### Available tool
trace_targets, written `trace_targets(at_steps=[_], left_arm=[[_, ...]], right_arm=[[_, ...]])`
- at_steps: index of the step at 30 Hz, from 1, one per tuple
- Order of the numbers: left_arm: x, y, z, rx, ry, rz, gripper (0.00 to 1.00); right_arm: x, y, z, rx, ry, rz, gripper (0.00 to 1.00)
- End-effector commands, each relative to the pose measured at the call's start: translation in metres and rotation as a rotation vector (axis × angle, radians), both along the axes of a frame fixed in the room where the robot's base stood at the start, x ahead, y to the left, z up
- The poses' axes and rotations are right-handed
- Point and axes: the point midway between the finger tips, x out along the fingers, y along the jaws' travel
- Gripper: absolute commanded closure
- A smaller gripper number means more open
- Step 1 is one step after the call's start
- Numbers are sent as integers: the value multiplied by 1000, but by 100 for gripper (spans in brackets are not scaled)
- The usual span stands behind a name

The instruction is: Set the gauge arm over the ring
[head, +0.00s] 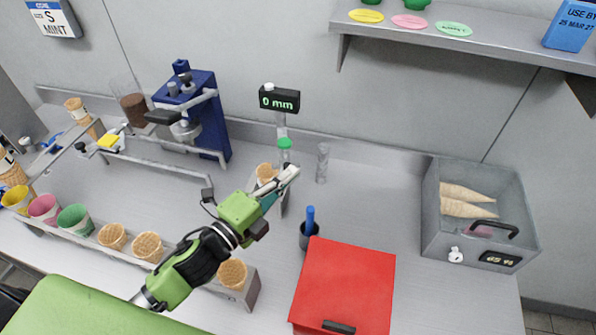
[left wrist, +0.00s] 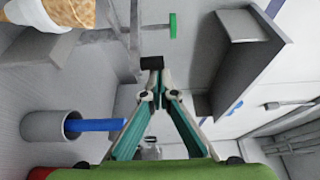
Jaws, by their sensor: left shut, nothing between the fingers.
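The gauge, with a display (head: 279,99) reading 0 mm, stands near the back wall. A green piece (head: 285,143), apparently part of the gauge arm, sits below it; a green bar also shows in the left wrist view (left wrist: 173,25). A cone (head: 265,171) stands below the green piece, partly behind my left gripper (head: 293,169). In the left wrist view the cone (left wrist: 70,11) is at the upper left, in a pale holder. I cannot make out the ring clearly. My left gripper is shut and empty, its fingertips beside the cone and apart from the green bar. My right gripper is out of view.
A grey cup (head: 310,240) with a blue-handled tool and a red box (head: 344,285) stand in front. A grey bin (head: 482,235) with cones is at the right. A rack of cones (head: 147,247) runs along the left front. A blue press (head: 205,115) stands behind.

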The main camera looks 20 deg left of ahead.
Motion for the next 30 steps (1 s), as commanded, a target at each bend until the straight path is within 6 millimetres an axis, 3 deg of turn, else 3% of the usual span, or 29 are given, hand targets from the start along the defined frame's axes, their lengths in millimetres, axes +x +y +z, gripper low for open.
trace_targets(at_steps=[13, 21, 30], left_arm=[[-13, 56, -2, 5, 1, -275, 100], [-15, 74, -1, 0, 0, -271, 100], [-15, 81, 0, 1, 0, -268, 100]], right_arm=[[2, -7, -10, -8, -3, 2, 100], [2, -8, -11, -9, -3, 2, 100], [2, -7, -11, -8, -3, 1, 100]])
